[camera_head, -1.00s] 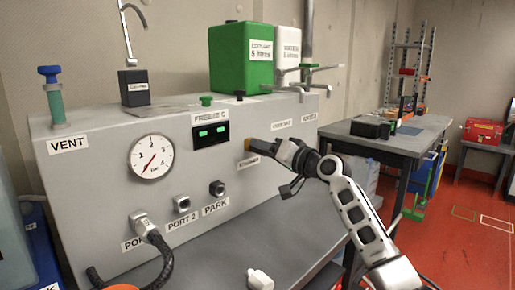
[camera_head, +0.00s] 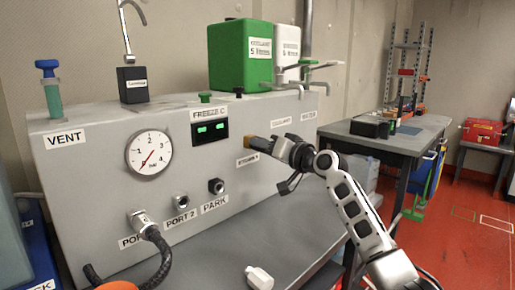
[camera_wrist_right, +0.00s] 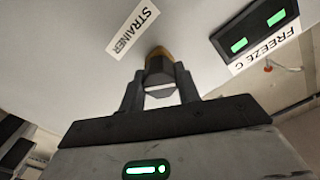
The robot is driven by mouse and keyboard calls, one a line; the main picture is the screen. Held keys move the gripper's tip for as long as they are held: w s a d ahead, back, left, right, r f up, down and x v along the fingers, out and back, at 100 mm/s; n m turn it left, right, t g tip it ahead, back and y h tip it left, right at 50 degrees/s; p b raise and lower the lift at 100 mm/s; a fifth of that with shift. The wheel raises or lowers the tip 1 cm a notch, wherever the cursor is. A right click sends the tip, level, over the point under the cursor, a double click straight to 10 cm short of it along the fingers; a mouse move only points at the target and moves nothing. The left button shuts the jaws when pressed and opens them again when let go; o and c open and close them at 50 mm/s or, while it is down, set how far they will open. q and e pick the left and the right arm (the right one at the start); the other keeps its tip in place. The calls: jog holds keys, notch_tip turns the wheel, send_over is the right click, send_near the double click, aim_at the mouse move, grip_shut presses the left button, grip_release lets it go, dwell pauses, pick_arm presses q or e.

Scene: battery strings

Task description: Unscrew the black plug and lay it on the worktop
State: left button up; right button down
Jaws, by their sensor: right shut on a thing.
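The black plug (camera_wrist_right: 160,72) sits at a brass-coloured fitting (camera_wrist_right: 158,52) on the grey panel, by the STRAINER label. My right gripper (camera_wrist_right: 160,90) is shut on the plug, with one finger on each side of it. In the head view my right gripper (camera_head: 272,148) reaches the panel from the right and mostly hides the plug. I cannot tell whether the plug is still in the threads. The grey worktop (camera_head: 215,255) lies below the panel. My left gripper is not in view.
A white bottle (camera_head: 259,279) lies on the worktop near the front. A black hose (camera_head: 160,262) hangs from a port at the panel's lower left. A green canister (camera_head: 240,58) stands on the cabinet. The worktop right of the bottle looks clear.

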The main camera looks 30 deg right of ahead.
jog(key=shift+f+n+b, duration=0.15)
jog(key=shift+n+b, duration=1.7)
jog(key=shift+n, duration=0.05)
jog(key=shift+n+b, duration=0.3)
jog(key=shift+n, duration=0.1)
jog(key=shift+n+b, duration=0.55)
jog(key=shift+n, duration=0.05)
jog(key=n+b, duration=0.1)
jog(key=n, duration=0.1)
jog(key=shift+n+b, duration=0.35)
jog(key=shift+n, duration=0.95)
jog(key=shift+b+v, duration=0.6)
jog(key=shift+v, duration=1.15)
